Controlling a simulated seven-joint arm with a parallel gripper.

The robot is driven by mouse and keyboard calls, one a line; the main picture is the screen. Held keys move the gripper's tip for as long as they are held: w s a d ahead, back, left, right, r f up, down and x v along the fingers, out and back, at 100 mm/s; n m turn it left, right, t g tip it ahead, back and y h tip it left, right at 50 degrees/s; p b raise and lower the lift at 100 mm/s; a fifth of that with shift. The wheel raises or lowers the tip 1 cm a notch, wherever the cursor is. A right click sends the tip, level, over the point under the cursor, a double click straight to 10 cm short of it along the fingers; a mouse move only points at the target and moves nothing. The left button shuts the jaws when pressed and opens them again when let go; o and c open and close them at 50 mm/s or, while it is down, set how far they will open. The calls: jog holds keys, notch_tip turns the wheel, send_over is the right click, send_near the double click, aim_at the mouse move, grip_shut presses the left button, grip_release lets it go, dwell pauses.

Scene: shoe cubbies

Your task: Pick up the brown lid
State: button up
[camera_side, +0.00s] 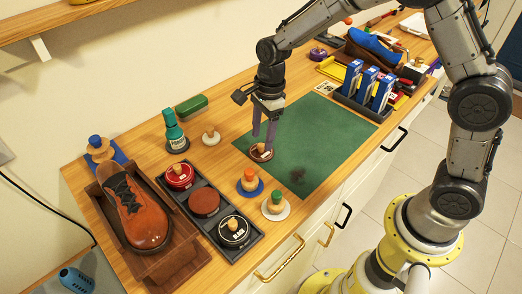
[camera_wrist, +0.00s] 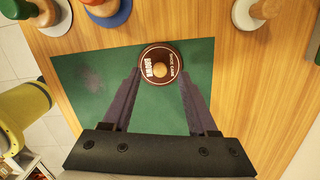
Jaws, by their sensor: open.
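The brown lid (camera_wrist: 162,55) is round with a light wooden knob and white lettering. It lies on the corner of the green mat (camera_wrist: 75,110). In the side view the brown lid (camera_side: 262,153) is partly hidden by my fingers. My gripper (camera_wrist: 160,80) is open and points down at the lid. In the wrist view the two purple-grey fingers are on either side of the lid's near edge, with nothing held between them. In the side view my gripper (camera_side: 264,145) is just over the lid; I cannot tell whether the fingers touch it.
Knobbed lids with orange (camera_side: 249,181) and green (camera_side: 276,204) tops stand near the mat. A dark tray (camera_side: 213,249) holds several tins, beside a brown shoe (camera_side: 135,212) in a wooden tray. A green bottle (camera_side: 174,130) stands behind. Blue boxes (camera_side: 368,86) are at the mat's far side.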

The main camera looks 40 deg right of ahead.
aim_at(261, 149)
jog(key=shift+a+f, duration=0.1)
jog(key=shift+f, duration=1.15)
grip_shut()
